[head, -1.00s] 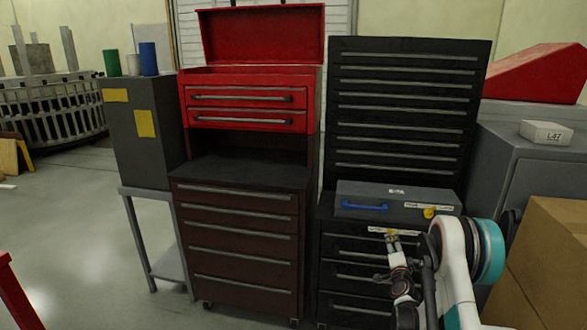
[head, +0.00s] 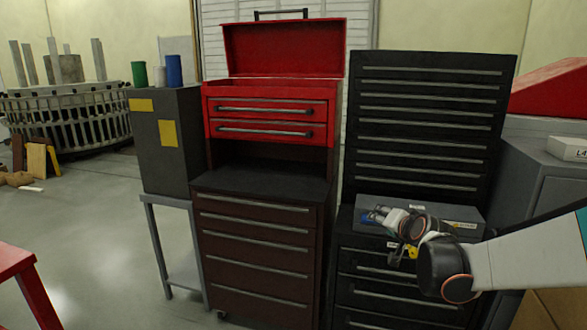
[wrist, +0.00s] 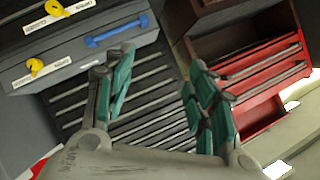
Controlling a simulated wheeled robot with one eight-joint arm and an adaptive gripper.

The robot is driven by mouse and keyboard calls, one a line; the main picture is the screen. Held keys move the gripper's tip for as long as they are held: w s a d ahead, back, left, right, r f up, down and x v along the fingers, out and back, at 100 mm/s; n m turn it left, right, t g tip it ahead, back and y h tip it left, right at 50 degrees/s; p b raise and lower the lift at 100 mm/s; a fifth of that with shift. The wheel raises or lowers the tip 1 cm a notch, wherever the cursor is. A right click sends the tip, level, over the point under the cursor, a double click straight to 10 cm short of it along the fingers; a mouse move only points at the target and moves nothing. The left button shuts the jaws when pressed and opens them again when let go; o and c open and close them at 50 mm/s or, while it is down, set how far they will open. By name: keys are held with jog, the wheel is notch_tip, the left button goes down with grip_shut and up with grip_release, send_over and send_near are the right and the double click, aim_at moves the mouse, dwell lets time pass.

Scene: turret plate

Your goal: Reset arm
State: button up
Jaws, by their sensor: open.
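My gripper (head: 378,216) is in front of the grey toolbox on the right black cabinet in the head view. My white arm reaches in from the right edge. In the wrist view my gripper (wrist: 155,85) has its two teal fingers spread apart, with nothing between them. The grey toolbox (head: 466,214) is partly hidden behind my gripper. Its blue handle (wrist: 117,32) and yellow tags (wrist: 36,65) show in the wrist view, apart from the fingers.
The black drawer cabinet (head: 430,125) stands behind the toolbox. A red tool chest (head: 268,118) on a dark drawer unit (head: 255,250) is left of it. A grey box (head: 160,158) stands on a stand further left. Open floor (head: 95,235) lies at left.

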jog(key=s+a+r+n+g, duration=0.1)
jog(key=s+a+n+g, duration=0.15)
jog(key=s, duration=1.05)
jog(key=s+a+r+n+g, duration=0.1)
jog(key=s+a+n+g, duration=0.2)
jog(key=s, duration=1)
jog(key=s+f+n+h, duration=0.1)
jog(key=s+f, duration=0.3)
jog(key=s, duration=0.8)
jog(key=shift+a+g, duration=0.3)
jog(key=shift+g, duration=0.05)
jog(key=shift+n, duration=0.25)
